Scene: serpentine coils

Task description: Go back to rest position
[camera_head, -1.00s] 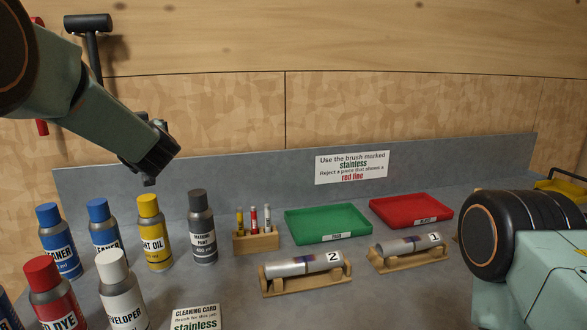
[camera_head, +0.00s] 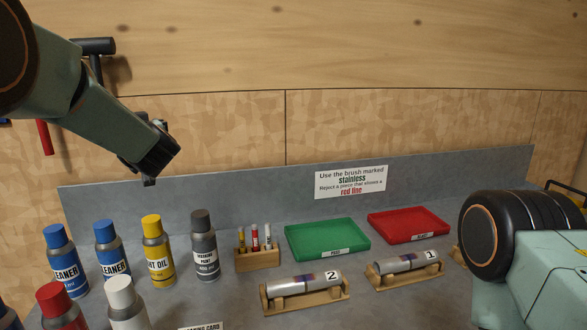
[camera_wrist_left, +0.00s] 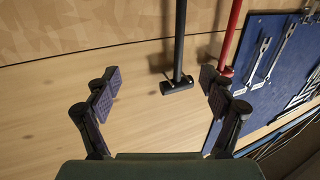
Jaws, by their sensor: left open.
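My left gripper (camera_head: 150,168) hangs in the air at the upper left of the head view, above and behind the row of bottles, touching nothing. In the left wrist view its two fingers (camera_wrist_left: 162,92) stand wide apart with nothing between them. A black hammer (camera_wrist_left: 177,60) and a red-handled tool (camera_wrist_left: 228,45) on the wall show beyond the fingers. My right arm shows at the lower right of the head view, but its gripper is out of view.
Several bottles, including a yellow oil bottle (camera_head: 157,250), stand at left. Tubes marked 2 (camera_head: 302,283) and 1 (camera_head: 405,262) lie on wooden cradles. A green tray (camera_head: 327,240) and red tray (camera_head: 408,225) lie behind. A marker block (camera_head: 257,257) stands beside the grey bottle (camera_head: 204,245).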

